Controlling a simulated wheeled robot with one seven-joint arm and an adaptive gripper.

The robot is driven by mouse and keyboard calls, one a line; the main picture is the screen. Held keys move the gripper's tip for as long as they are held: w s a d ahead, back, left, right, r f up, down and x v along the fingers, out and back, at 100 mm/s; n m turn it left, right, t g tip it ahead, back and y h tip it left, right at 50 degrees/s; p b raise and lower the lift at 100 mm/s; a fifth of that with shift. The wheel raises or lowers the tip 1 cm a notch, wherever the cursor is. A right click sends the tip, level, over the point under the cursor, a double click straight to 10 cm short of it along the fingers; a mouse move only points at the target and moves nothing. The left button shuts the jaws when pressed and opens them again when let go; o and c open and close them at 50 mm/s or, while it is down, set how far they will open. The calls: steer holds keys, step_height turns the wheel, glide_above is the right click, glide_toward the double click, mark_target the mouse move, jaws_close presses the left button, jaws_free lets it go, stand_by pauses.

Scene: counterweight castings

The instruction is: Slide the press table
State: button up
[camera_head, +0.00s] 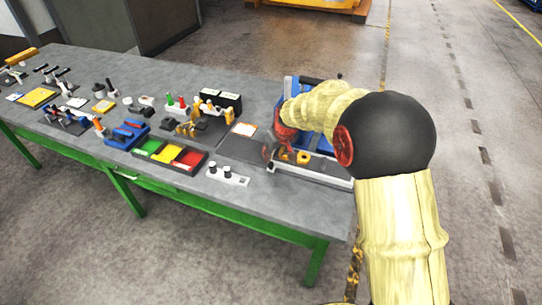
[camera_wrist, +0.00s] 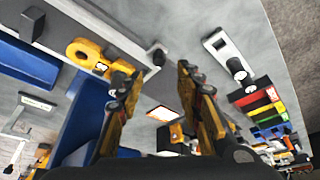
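A blue press fixture (camera_head: 320,87) stands at the right end of the bench, partly hidden behind my arm. It also fills the left of the wrist view (camera_wrist: 28,62). A pale rail (camera_head: 325,172) runs along its front side; the wrist view shows the rail (camera_wrist: 110,32) with a dark knob (camera_wrist: 157,55) at its end. A yellow-orange part with a round hole (camera_wrist: 82,50) sits beside the rail. I cannot clearly tell the sliding table from the rest. My gripper (camera_wrist: 157,90) is open above the fixture's left side, with nothing between its fingers; contact cannot be judged.
Left of the fixture lie a dark mat (camera_head: 240,148) and a white-orange card (camera_head: 244,129). A tray with green, yellow and red bins (camera_head: 170,155) and a pale block with black knobs (camera_head: 228,177) stand nearby.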

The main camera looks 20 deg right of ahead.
mark_target(271, 163)
steer(key=b+x, duration=0.1)
steer(key=x, duration=0.7)
steer(key=shift+w+f, duration=0.1)
steer(key=shift+c, duration=1.4)
jaws_close()
